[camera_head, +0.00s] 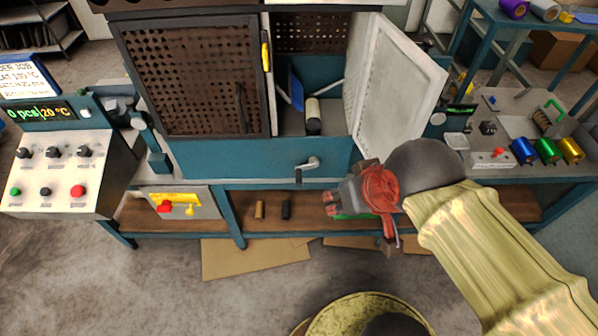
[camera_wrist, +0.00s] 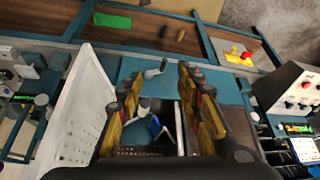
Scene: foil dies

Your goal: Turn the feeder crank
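The feeder crank (camera_head: 308,168) is a small silver arm with a dark grip hanging down, mounted on the teal front panel below the cabinet opening. It also shows in the wrist view (camera_wrist: 155,69), beyond my fingers and between them. My gripper (camera_head: 330,203) is in front of the panel, to the right of the crank and lower in the head view. In the wrist view its two fingers (camera_wrist: 160,85) stand wide apart with nothing between them. The crank appears apart from the fingers.
The white cabinet door (camera_head: 395,85) stands open at right, close to my arm. The perforated door (camera_head: 190,75) is shut. A control panel (camera_head: 55,170) stands at left; colored foil rolls (camera_head: 547,150) lie at right. The shelf below holds two small cylinders (camera_head: 260,210).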

